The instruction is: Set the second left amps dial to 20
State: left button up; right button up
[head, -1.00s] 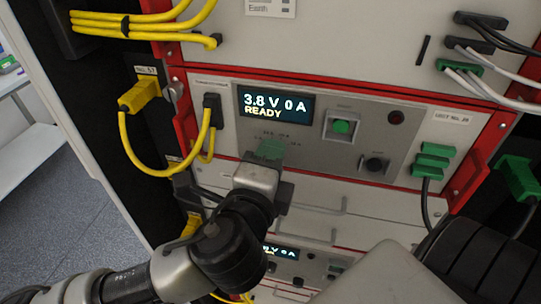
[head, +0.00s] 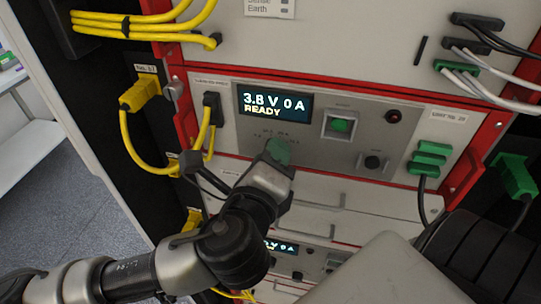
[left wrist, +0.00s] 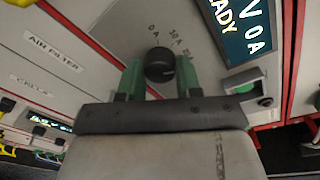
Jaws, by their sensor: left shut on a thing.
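The amps dial (left wrist: 159,65) is a round black knob on the grey panel, seen in the left wrist view. A scale of amp marks, with "0 A" legible, curves around it. My left gripper (left wrist: 159,78) has its green fingers on both sides of the knob and is shut on it. In the head view the left gripper (head: 277,153) is at the panel below the display and hides the dial. The display (head: 275,103) reads "3.8 V 0 A READY". I cannot tell which mark the dial points to. My right gripper is out of view.
A yellow cable (head: 140,165) hangs at left. Green connectors (head: 430,160) with a black cable sit at right. Another unit's display (head: 278,247) shows below.

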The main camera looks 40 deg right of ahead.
pick_arm(q)
jog(key=shift+f, duration=0.1)
jog(key=o, duration=0.9)
jog(key=b+v, duration=0.4)
jog(key=v, duration=0.6)
jog(key=shift+s+a, duration=0.25)
jog(key=shift+a, duration=0.05)
jog(key=shift+w, duration=0.1)
